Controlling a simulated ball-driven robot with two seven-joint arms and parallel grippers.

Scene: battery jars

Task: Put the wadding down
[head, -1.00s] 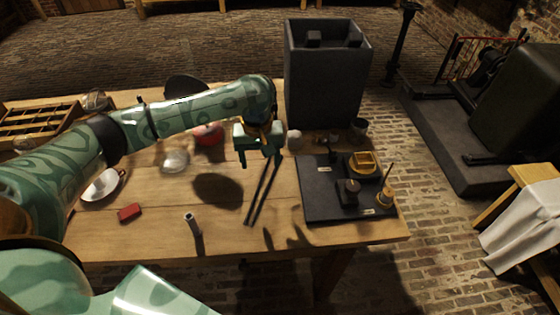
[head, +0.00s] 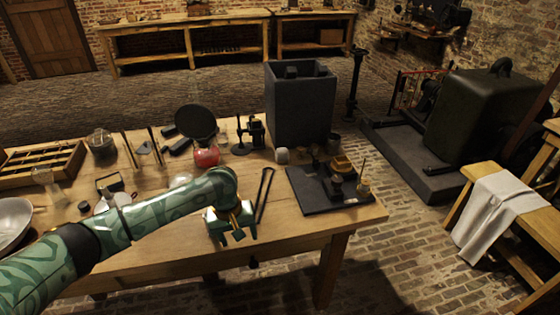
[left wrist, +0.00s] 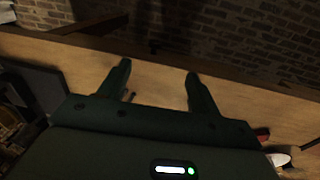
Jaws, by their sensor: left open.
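My left gripper (head: 232,236) hangs over the near part of the table, close to its front edge. In the left wrist view its two fingers (left wrist: 158,82) stand wide apart with nothing held between them. My right gripper is not in view.
Black tongs (head: 264,188) lie just right of my gripper. A black board (head: 307,194) with small apparatus is farther right, before the tall grey box (head: 300,108). Bare wood (head: 286,226) lies along the front edge.

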